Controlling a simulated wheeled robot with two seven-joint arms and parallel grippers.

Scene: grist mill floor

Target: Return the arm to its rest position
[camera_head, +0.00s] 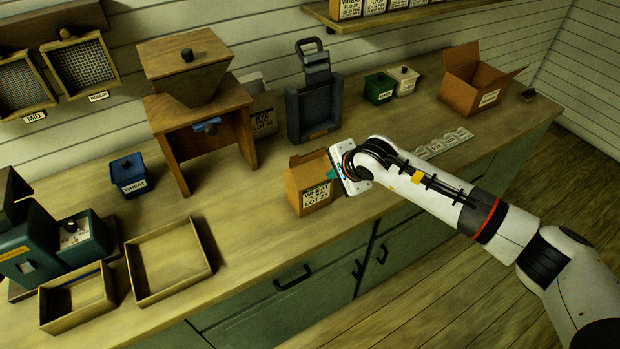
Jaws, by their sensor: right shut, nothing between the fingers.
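My right arm comes in from the right edge and reaches over the counter (240,240). Its white gripper (332,174) points left, with a small teal fingertip part showing at the right side of an open cardboard box labelled WHEAT FLOUR LOT 27 (312,198). The fingers are shut with nothing held. The gripper overlaps the box's upper right edge in the picture; I cannot tell whether they touch. My left gripper is not in view.
A wooden hopper stand (198,110), a blue WHEAT bin (132,176) and two shallow wooden trays (165,295) stand left. A grey device (312,108) is behind the box. An open carton (476,82) and a label strip (444,142) lie right.

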